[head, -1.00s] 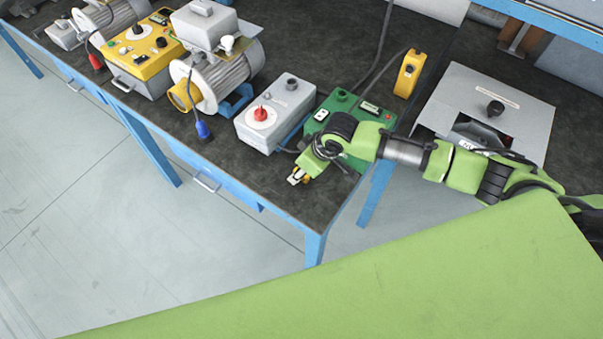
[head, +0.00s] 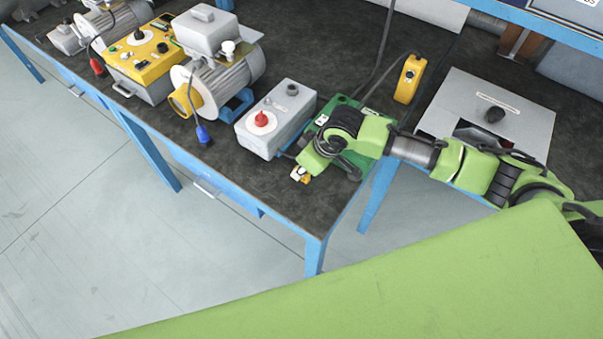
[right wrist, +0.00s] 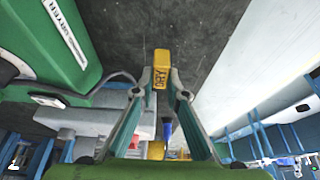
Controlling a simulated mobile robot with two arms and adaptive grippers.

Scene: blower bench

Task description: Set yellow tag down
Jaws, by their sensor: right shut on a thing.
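The yellow tag (right wrist: 161,70) shows in the right wrist view with dark lettering on it. It sits between the fingertips of my right gripper (right wrist: 160,84), which is shut on it. In the head view the right gripper (head: 303,170) is low over the dark bench top (head: 275,188), near its front right corner, and the tag (head: 300,175) shows small at its tip. Whether the tag touches the bench is hard to tell. My left gripper is not in view.
A grey box with a red knob (head: 275,120) stands just left of the gripper. A green box (head: 343,110) is partly behind my right arm. A yellow pendant (head: 410,79) lies further back. The bench front edge is close. A grey motor (head: 222,80) stands further left.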

